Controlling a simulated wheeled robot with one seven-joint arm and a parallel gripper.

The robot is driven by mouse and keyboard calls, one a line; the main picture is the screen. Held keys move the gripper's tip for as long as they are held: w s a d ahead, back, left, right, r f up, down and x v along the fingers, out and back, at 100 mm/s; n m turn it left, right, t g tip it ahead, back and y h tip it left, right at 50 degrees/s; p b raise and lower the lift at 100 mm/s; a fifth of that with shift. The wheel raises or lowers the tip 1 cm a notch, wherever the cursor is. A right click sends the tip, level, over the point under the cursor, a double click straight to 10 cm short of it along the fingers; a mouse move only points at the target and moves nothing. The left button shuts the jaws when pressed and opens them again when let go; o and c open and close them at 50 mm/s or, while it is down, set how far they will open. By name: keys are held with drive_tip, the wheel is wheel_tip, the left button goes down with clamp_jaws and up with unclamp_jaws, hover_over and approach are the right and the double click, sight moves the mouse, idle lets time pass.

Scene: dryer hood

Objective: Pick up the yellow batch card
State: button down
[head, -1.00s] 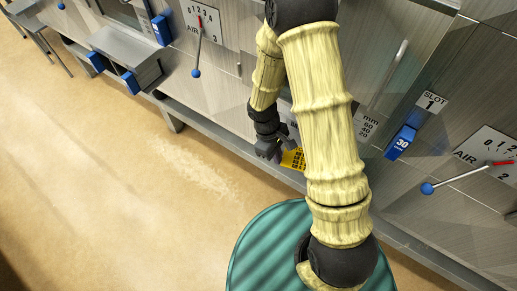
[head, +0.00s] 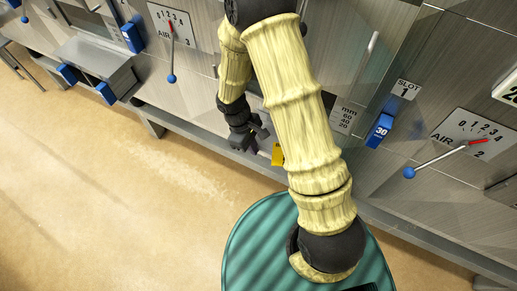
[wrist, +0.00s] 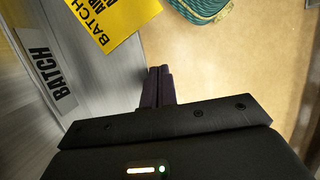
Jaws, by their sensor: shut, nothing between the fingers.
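The yellow batch card (wrist: 112,18) is at the top left of the wrist view, with black print and part of it cut off by the frame edge. In the head view a small part of the yellow card (head: 277,154) shows beside my arm, and the rest is hidden. My gripper (wrist: 158,72) is shut and empty, its dark fingers together. The card lies beyond and to the left of the fingertips, apart from them in the wrist picture. In the head view my gripper (head: 250,142) is just left of the card, low by the metal front.
A white BATCH label (wrist: 47,70) is on the metal panel. A green ribbed round surface (head: 255,245) is at the bottom. A blue 30 tab (head: 380,130) and an AIR lever (head: 440,160) stand out at right. Tan floor (head: 100,190) is open at left.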

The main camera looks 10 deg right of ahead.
drive_tip(key=v, duration=0.8)
drive_tip(key=shift+s+r, duration=0.15)
drive_tip(key=shift+r, duration=0.2)
